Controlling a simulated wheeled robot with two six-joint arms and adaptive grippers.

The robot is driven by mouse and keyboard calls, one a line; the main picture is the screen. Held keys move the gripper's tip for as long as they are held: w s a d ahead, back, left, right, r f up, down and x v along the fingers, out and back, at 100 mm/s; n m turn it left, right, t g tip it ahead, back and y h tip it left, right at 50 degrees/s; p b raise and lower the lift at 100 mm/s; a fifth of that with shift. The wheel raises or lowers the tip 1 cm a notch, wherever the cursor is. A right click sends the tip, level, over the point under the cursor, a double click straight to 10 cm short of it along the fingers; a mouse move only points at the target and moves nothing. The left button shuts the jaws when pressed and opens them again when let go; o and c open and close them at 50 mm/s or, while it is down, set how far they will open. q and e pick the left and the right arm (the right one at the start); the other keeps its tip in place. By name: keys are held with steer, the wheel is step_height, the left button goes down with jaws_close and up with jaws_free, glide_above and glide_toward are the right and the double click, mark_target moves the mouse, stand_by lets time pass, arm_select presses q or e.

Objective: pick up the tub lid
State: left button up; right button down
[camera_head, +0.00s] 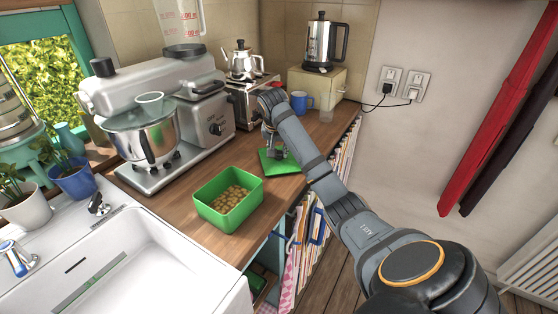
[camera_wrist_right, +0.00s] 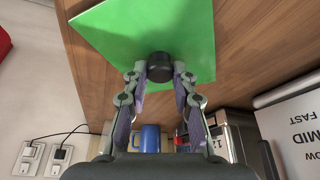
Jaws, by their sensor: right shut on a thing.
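The tub lid (camera_head: 286,163) is a green square plate with a dark round knob (camera_wrist_right: 159,67) in its middle. In the head view it is at the wooden counter, behind the green tub. My right gripper (camera_head: 271,150) is over the lid, and in the right wrist view (camera_wrist_right: 159,72) its two fingers are shut on the knob from both sides. I cannot tell whether the lid touches the counter. The green tub (camera_head: 247,204) stands open on the counter and holds small brown pieces (camera_head: 230,199). My left gripper is not in view.
A stand mixer (camera_head: 205,112) is left of the lid. A blue mug (camera_head: 300,101), a toaster (camera_head: 252,96) and kettles stand behind. The sink (camera_head: 130,262) is at the front left. Bare counter (camera_head: 190,180) lies around the tub.

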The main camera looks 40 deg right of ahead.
mark_target(279, 154)
steer(key=shift+r, duration=0.55)
steer(key=r, duration=0.2)
steer(key=r+p, duration=0.1)
steer(key=shift+s+r, duration=0.25)
steer(key=shift+r, duration=0.05)
steer(key=s+a+r+p, duration=0.5)
steer(key=s+r, duration=0.3)
steer(key=s, duration=0.4)
steer(key=shift+s+r, duration=0.2)
steer(key=shift+s, duration=0.15)
